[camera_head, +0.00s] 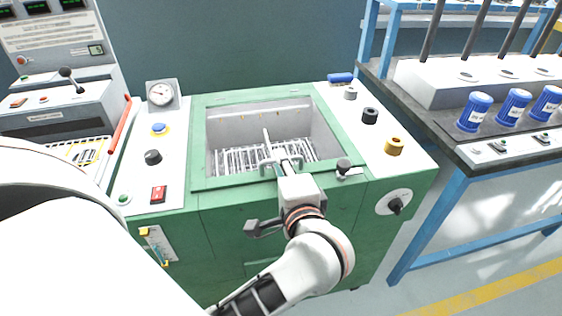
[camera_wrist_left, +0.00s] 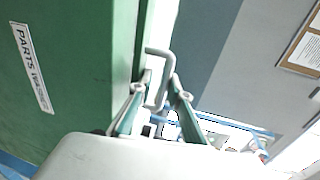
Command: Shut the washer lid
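The washer (camera_head: 225,240) is a green cabinet with a grey basin (camera_head: 265,120) in its top and a wire rack inside. A green frame (camera_head: 325,110) borders the basin; hinge-like marks show at its back edge. I cannot tell which part is the lid or how far it is open. A grey U-shaped handle (camera_wrist_left: 171,64) stands at the front edge. My left gripper (camera_head: 283,160) is at that front edge, its fingers either side of the handle in the left wrist view (camera_wrist_left: 160,77). Whether they clamp it is unclear. My right gripper is out of view.
A gauge (camera_head: 162,93), a red switch (camera_head: 158,194) and several knobs flank the basin. A bench with blue legs and blue-labelled jars (camera_head: 474,112) stands at the right. A console (camera_head: 55,105) stands at the left. Open floor (camera_head: 440,270) shows at lower right.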

